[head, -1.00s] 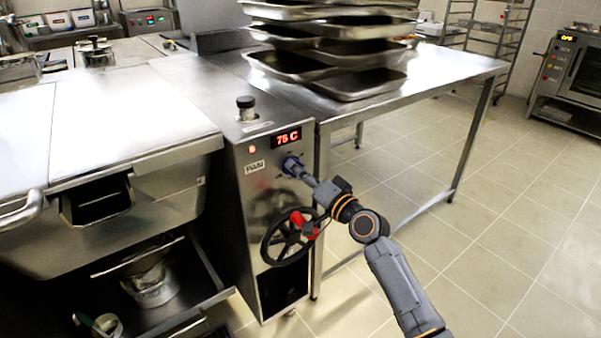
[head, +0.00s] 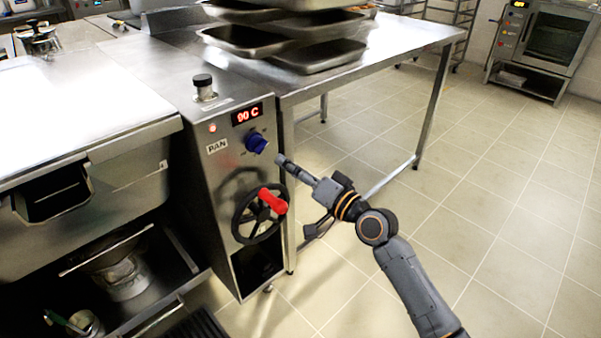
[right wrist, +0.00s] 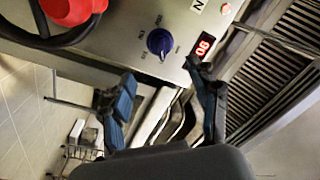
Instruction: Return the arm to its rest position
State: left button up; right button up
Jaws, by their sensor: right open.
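My right arm comes in from the lower right in the head view. Its gripper (head: 281,160) is in front of the pan's control column (head: 222,190), just right of the blue knob (head: 257,142) and apart from it. In the right wrist view the two fingers (right wrist: 165,105) are spread with nothing between them. The blue knob there (right wrist: 159,42) lies beyond the fingertips. The red display (head: 247,115) reads 90 C. My left gripper is not in view.
A handwheel (head: 240,222) with a red handle (head: 273,201) sits below the knob, close to my gripper. A steel table (head: 400,45) with stacked trays (head: 320,57) stands behind. Tiled floor (head: 480,200) to the right is clear.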

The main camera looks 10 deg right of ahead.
jog(key=shift+v, duration=1.1)
